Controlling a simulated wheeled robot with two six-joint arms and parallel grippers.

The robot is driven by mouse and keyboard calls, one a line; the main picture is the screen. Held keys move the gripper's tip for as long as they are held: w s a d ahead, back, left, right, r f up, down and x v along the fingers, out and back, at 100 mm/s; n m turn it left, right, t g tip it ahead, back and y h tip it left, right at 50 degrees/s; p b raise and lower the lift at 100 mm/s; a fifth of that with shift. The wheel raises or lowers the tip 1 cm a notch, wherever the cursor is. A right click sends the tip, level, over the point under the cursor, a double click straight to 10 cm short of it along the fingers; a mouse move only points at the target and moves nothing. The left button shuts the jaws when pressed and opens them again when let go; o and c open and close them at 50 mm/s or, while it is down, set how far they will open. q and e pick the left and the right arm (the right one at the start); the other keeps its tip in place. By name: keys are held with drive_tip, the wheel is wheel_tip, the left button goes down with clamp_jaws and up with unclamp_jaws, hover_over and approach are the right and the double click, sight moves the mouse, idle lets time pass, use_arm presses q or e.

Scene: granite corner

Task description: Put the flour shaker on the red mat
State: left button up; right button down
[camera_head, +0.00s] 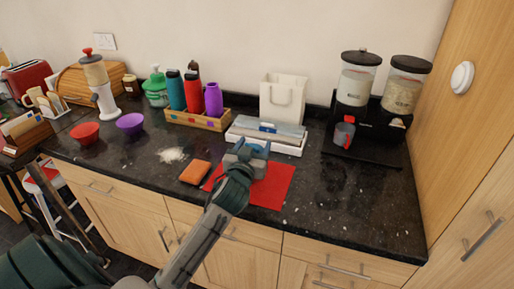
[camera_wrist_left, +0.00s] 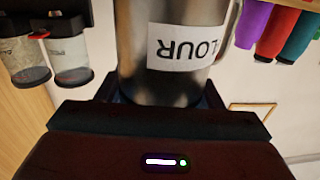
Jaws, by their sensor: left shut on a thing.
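The flour shaker (camera_wrist_left: 172,78) is a shiny metal cup with a handle and a white label reading "LOUR", upside down in the left wrist view. My left gripper (camera_wrist_left: 165,103) is shut on it. In the head view the left gripper (camera_head: 252,150) is over the back part of the red mat (camera_head: 270,187), and the shaker is not clearly seen behind it. I cannot tell whether the shaker touches the mat. The red mat lies flat near the counter's front edge. My right gripper is in neither view.
An orange sponge (camera_head: 195,172) lies left of the mat, with white powder (camera_head: 172,155) behind it. A white tray (camera_head: 266,138) stands behind the gripper. A wooden bottle crate (camera_head: 198,121) is at back left, dispensers (camera_head: 362,85) at right. Counter right of the mat is mostly clear.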

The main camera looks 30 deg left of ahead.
use_arm(q)
drive_tip(key=x, duration=0.2)
drive_tip(key=shift+w+a+f, duration=0.15)
drive_tip(key=shift+w+f, duration=0.15)
wheel_tip(320, 180, down, 3)
drive_tip(key=shift+f+p, duration=0.1)
drive_tip(key=shift+p, duration=0.45)
drive_tip(key=shift+f, duration=0.1)
drive_tip(key=o, duration=0.9)
drive_tip(key=shift+f, duration=0.1)
drive_tip(key=o, duration=0.5)
drive_tip(key=shift+s, duration=0.1)
drive_tip(key=shift+c, duration=0.2)
